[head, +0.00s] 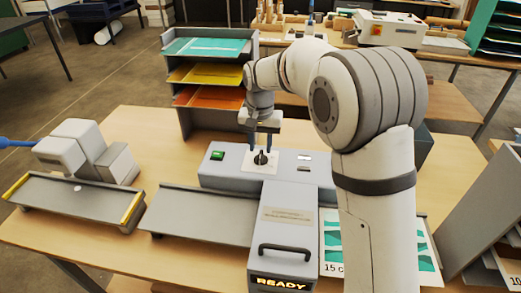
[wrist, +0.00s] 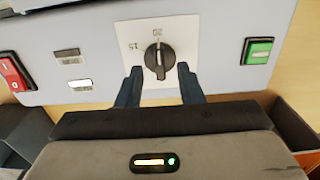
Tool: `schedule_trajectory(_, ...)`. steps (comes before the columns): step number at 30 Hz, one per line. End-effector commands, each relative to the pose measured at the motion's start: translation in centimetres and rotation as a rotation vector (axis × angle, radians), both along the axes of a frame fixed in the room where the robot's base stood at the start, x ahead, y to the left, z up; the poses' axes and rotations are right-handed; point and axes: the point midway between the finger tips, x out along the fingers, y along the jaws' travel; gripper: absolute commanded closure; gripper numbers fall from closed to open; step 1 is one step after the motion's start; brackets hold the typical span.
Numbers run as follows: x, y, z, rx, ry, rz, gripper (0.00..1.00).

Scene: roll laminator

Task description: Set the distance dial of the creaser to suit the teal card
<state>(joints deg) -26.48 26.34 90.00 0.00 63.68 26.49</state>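The distance dial (wrist: 159,62) is a black knob on a white plate on the grey creaser (head: 225,181). In the wrist view its pale pointer line points up toward the mark 20; a mark 15 stands at its left. In the head view the dial (head: 260,158) is just below my gripper (head: 259,128). My gripper (wrist: 160,76) is open, its two dark fingers on either side of the dial; I cannot tell whether they touch it. Teal card (head: 207,46) lies in the rack's top tray. A sheet with teal shapes (head: 333,238) reads "15 c", the rest hidden by my arm.
A green button (wrist: 259,50) and a red switch (wrist: 14,72) flank the dial. A handled housing (head: 287,230) with a lit READY display (head: 281,284) juts forward. Yellow and orange cards lie in the rack's lower trays. A smaller grey machine (head: 85,150) stands at left.

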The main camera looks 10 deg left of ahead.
Motion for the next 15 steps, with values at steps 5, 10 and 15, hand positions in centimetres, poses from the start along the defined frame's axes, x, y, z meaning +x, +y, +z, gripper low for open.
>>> schedule_trajectory(5, 0.0, 0.0, -2.2, -0.001, 0.001, 0.0, 0.66)
schedule_trajectory(10, 0.0, 0.0, -3.0, 0.0, 0.0, 0.0, 0.66)
schedule_trajectory(15, 0.0, 0.0, -3.1, 0.0, 0.0, 0.0, 0.66)
